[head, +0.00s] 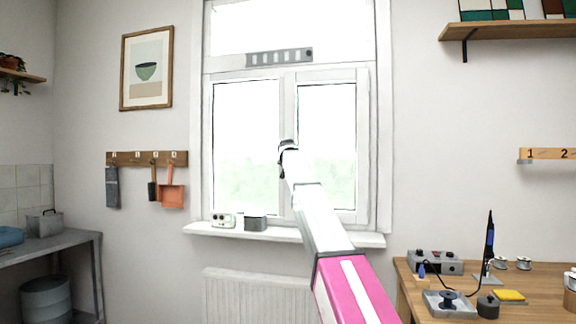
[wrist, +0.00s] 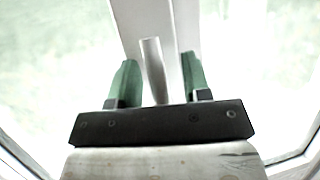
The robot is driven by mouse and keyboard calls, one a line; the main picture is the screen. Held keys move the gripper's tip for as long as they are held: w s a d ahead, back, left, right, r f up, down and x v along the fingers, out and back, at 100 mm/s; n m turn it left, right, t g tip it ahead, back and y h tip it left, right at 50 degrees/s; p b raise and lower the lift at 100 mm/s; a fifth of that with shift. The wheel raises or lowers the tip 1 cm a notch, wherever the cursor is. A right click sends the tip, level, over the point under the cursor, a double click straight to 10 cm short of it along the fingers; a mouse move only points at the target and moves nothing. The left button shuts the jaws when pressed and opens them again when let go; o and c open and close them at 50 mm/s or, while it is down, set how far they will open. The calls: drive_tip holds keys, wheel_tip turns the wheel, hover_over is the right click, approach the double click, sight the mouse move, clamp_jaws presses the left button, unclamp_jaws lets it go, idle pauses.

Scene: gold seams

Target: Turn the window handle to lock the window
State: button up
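The window (head: 288,105) has a white frame with two lower panes, and both look closed. In the wrist view, the pale grey window handle (wrist: 153,68) stands out in front of the white middle post (wrist: 186,30). My gripper (wrist: 159,76) is open, with one green finger on each side of the handle and a visible gap to each. The handle looks slightly tilted in this view. In the head view, my gripper (head: 288,148) is at the middle post and hides the handle.
The sill (head: 350,239) below holds a white socket-like box (head: 223,220) and a dark grey box (head: 255,222). A radiator (head: 250,296) is under it. A wooden workbench (head: 545,300) with tools stands at the right. The space before the panes is clear apart from my arm.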

drive_tip(key=shift+s, duration=0.15)
drive_tip(key=v, duration=1)
drive_tip(key=shift+s+r, duration=0.2)
drive_tip(key=shift+s, duration=0.05)
drive_tip(key=s+d+f+g, duration=0.2)
drive_tip(key=s+f, duration=0.3)
drive_tip(key=f, duration=1.1)
drive_tip(key=s+d+f+g, duration=0.2)
drive_tip(key=s+f, duration=0.3)
drive_tip(key=f, duration=1.1)
drive_tip(key=s+d+f+g, duration=0.15)
drive_tip(key=s+f, duration=0.45)
drive_tip(key=f, duration=0.9)
drive_tip(key=s+d+f+g, duration=0.1)
drive_tip(key=s+f+g, duration=0.3)
drive_tip(key=s+f, duration=1)
drive_tip(key=s+d+f+n+g+y, duration=0.1)
drive_tip(key=s+d+f+g, duration=0.1)
drive_tip(key=s+f, duration=1.3)
drive_tip(key=s+g, duration=0.1)
drive_tip(key=s, duration=0.3)
drive_tip(key=shift+s+f+g, duration=0.2)
drive_tip(key=shift+s+g, duration=0.15)
drive_tip(key=shift+s, duration=0.05)
drive_tip(key=shift+d, duration=0.15)
